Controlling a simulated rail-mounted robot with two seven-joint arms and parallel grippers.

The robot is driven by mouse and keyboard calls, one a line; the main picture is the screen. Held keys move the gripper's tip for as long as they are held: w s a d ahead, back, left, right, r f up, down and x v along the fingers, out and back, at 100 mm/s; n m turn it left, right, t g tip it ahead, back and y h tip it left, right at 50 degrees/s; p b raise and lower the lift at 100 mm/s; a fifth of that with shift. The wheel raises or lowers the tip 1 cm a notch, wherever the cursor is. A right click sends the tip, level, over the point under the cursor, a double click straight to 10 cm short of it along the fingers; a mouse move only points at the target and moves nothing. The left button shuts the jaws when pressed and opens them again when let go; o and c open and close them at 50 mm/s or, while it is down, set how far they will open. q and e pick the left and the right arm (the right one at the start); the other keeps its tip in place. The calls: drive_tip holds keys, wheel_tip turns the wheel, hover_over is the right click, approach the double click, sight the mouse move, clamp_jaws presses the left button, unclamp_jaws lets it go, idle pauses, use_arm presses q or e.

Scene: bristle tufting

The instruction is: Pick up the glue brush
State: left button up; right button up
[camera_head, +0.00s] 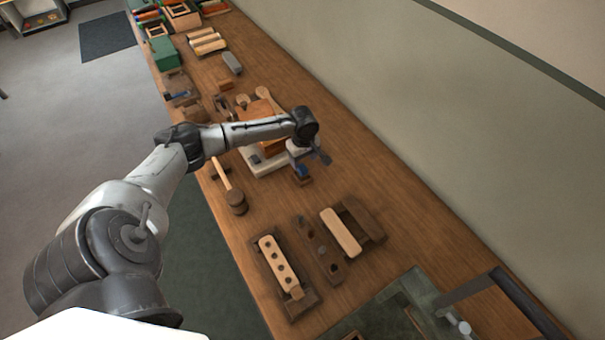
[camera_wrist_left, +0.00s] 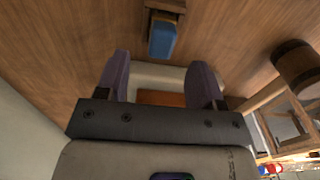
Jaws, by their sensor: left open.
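My left gripper (camera_head: 308,157) is open over the middle of the workbench, with its fingers pointing down. In the left wrist view its two dark fingers (camera_wrist_left: 160,80) stand apart with nothing held between them. A blue piece on a small wooden block (camera_wrist_left: 166,6), perhaps the glue brush on its rest, lies just ahead of the fingertips. The blue part (camera_wrist_left: 162,38) lines up with the gap and is apart from the fingers. In the head view it shows just below the gripper (camera_head: 302,171). No bristles can be made out. My right gripper is not in view.
A wooden mallet (camera_head: 236,200) lies to the left. A pale board with an orange-brown block (camera_head: 258,112) is partly behind my arm. Drilled wooden blocks (camera_head: 279,264) and a pale bar (camera_head: 340,233) sit nearer. The wall runs along the right; bare bench (camera_head: 385,185) lies to the right.

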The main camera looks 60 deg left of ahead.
sight(302, 168)
use_arm(q)
drive_tip(key=shift+s+f+b, duration=0.15)
drive_tip(key=shift+f+b, duration=0.5)
drive_tip(key=shift+f, duration=2.25)
drive_tip(key=c, duration=1)
drive_tip(key=shift+r, duration=0.6)
wheel_tip(302, 168, up, 3)
drive_tip(key=shift+r+p, duration=0.1)
drive_tip(key=shift+p, duration=0.55)
drive_tip(key=w+d+r+p, duration=0.1)
drive_tip(key=w+d+r, duration=0.4)
drive_tip(key=d, duration=0.5)
drive_tip(key=shift+w+d+r, duration=0.15)
drive_tip(key=shift+w+r, duration=0.15)
drive_tip(key=shift+r, duration=0.55)
